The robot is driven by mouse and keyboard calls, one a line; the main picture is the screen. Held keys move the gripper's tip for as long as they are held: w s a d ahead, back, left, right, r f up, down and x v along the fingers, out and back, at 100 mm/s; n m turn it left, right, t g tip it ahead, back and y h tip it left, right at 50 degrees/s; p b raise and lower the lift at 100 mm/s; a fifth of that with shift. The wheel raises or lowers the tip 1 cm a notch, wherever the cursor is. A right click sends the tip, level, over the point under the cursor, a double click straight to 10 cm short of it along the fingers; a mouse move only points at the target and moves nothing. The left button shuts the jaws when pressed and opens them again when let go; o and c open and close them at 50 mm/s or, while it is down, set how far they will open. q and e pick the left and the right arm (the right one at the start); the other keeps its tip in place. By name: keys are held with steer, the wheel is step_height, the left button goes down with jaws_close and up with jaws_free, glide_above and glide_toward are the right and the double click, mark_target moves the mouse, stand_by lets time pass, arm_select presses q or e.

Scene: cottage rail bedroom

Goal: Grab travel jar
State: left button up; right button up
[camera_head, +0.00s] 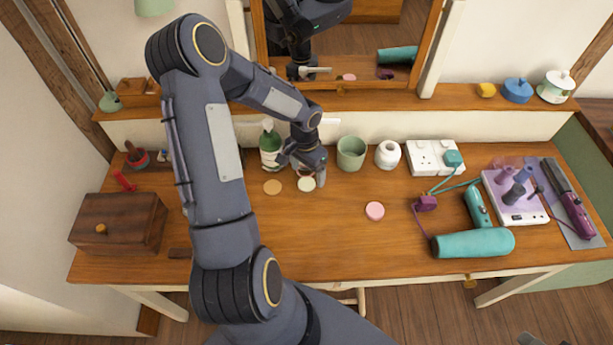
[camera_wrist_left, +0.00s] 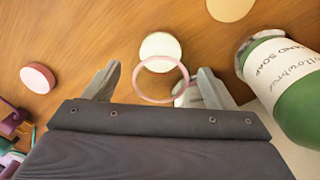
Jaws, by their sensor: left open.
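My left gripper (camera_head: 306,178) points down over the desk, between the green soap bottle and the green cup. In the left wrist view its two fingers (camera_wrist_left: 158,88) are apart. A pink ring, seemingly the rim of a small clear jar (camera_wrist_left: 160,60), shows between them; I cannot tell whether either finger touches it. A pale round disc (camera_wrist_left: 160,44) lies just beyond the ring, and it also shows by the fingertips in the head view (camera_head: 306,184). Whether this disc is part of the jar is unclear.
The soap bottle (camera_wrist_left: 290,88) stands close beside one finger. A tan disc (camera_head: 272,187) and a pink disc (camera_head: 375,211) lie nearby. The green cup (camera_head: 351,153) and white pot (camera_head: 388,154) stand right. A teal hairdryer (camera_head: 473,243) lies farther right. The desk's front middle is clear.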

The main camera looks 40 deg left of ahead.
arm_select(q)
steer(key=c, duration=1.1)
steer(key=shift+c, duration=0.2)
steer(key=shift+r, duration=0.2)
